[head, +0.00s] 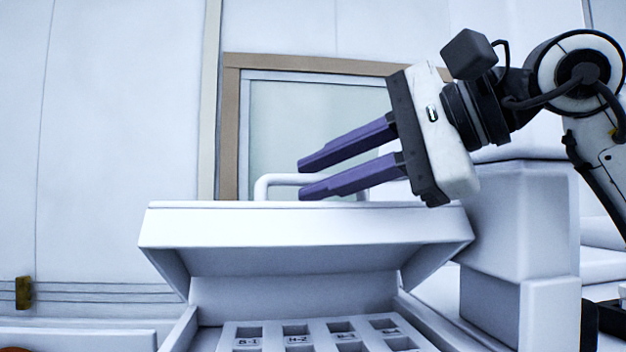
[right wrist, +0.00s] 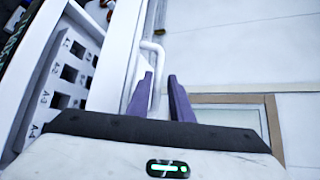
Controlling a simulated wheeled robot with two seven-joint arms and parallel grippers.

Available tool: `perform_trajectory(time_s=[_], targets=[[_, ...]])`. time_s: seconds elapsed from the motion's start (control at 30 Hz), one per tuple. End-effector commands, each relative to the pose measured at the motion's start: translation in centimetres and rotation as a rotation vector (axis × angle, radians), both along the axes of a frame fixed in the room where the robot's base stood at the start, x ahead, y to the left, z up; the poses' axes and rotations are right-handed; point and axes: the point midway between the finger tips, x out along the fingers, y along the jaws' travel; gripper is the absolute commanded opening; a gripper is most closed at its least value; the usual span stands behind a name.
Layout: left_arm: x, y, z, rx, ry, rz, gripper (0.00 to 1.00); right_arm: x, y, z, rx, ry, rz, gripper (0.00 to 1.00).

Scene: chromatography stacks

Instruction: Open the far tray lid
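The white tray lid (head: 300,225) stands raised and tilted above its tray, with its underside facing me in the head view. Its white bar handle (head: 264,187) rises from the lid's top edge; it also shows in the right wrist view (right wrist: 158,52). My right gripper (head: 302,178) comes in from the right with its two purple fingers apart, at the handle. The fingers partly hide the handle, and I cannot tell whether they touch it. In the right wrist view the handle reaches down towards the gap between the fingertips (right wrist: 160,76). My left gripper is out of view.
A slotted panel with A labels (right wrist: 60,88) shows at left in the right wrist view. White blocks (head: 520,220) stand right of the tray. A brown-framed window (head: 232,120) is behind.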

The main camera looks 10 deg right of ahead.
Motion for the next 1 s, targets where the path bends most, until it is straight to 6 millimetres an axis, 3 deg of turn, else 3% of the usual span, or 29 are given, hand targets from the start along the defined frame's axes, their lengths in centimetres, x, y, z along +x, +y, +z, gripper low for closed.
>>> perform_trajectory(time_s=[0.2,0.4,1.0], targets=[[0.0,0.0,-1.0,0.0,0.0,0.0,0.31,-2.9,-3.3,1.5,0.004,-0.008,-0.004,0.18],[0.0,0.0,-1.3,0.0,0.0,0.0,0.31,-4.9,-5.4,2.4,0.003,-0.006,-0.002,0.18],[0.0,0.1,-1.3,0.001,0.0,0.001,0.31,-5.5,-6.1,2.6,0.001,-0.003,-0.001,0.18]])
